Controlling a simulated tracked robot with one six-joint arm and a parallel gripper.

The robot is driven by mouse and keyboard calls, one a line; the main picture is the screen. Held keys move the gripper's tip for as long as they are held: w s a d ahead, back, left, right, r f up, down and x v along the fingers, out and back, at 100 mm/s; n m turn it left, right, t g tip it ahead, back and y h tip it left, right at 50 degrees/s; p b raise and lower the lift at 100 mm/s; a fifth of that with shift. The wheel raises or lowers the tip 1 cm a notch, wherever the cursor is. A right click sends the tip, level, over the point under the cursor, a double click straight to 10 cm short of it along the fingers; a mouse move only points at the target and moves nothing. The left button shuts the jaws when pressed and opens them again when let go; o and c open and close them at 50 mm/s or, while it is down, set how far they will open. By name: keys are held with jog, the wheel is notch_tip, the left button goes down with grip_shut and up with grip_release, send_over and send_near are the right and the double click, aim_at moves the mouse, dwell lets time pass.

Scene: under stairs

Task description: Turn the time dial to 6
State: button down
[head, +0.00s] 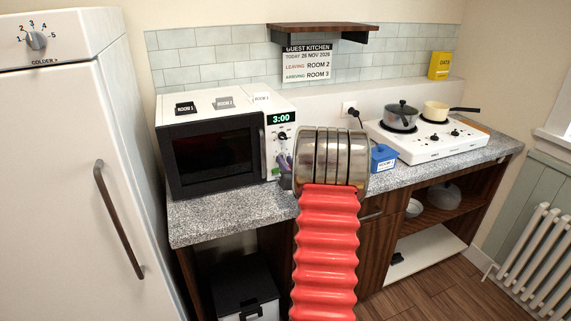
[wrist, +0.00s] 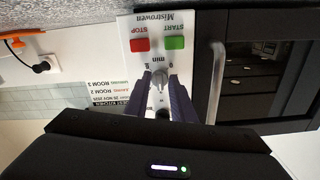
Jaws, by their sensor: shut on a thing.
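My gripper (wrist: 160,79) is shut on this dial, one dark purple finger on each side. In the head view my gripper (head: 283,164) is at the lower part of the panel, partly hidden by my arm. The dial's numbers and pointer are too small or covered to read.
Green START (wrist: 175,43) and red STOP (wrist: 140,45) buttons lie close to the dial, and the door handle (wrist: 215,80) is beside the panel. A blue box (head: 383,158) and a white hob (head: 428,140) with pots stand right of my arm. A fridge (head: 75,170) stands at left.

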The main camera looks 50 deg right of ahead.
jog(key=c, duration=1.9)
grip_release()
jog(key=shift+o, duration=0.2)
jog(key=v, duration=1.4)
jog(key=shift+f, duration=0.1)
